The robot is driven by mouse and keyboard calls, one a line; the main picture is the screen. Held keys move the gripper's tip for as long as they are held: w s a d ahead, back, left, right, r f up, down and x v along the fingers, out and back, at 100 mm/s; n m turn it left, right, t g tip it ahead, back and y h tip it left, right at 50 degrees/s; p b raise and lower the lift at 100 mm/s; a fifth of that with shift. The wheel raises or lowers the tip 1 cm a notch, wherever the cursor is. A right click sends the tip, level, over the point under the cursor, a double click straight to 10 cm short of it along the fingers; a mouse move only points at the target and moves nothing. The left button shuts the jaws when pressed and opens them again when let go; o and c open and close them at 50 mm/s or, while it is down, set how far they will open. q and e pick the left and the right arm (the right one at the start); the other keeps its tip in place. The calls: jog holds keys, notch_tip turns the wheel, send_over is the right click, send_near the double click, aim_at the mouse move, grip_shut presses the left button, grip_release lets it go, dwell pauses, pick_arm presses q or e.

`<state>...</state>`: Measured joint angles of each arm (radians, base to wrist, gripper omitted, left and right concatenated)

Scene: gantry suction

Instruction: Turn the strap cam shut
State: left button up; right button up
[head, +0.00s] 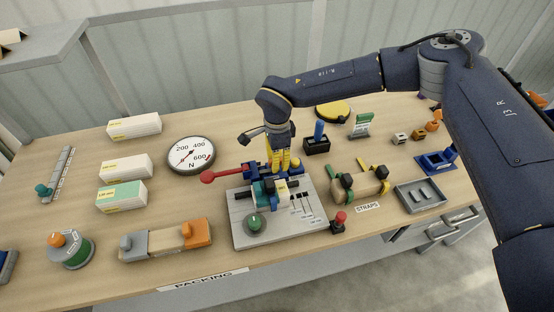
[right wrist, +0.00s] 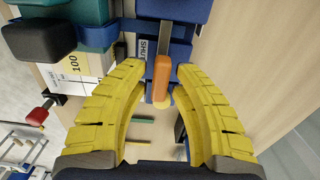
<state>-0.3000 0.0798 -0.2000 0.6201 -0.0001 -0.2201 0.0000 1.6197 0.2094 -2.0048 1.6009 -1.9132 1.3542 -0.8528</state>
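My right gripper (head: 281,163) reaches down over a blue and teal fixture on a light grey board (head: 241,226). In the right wrist view its yellow fingers (right wrist: 162,72) are spread, with an orange lever (right wrist: 161,82) between the tips and a visible gap on each side. I take this lever and block to be the strap cam. The fingers hide most of it in the head view. My left gripper is not in view.
A red-ended lever (head: 207,177) sticks out left of the fixture. A round gauge (head: 191,155) lies behind it. A strapped wooden block (head: 358,186) and a red-topped button (head: 340,219) stand to the right.

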jog(key=shift+o, duration=0.9)
notch_tip(320, 180, up, 12)
dwell(0.4)
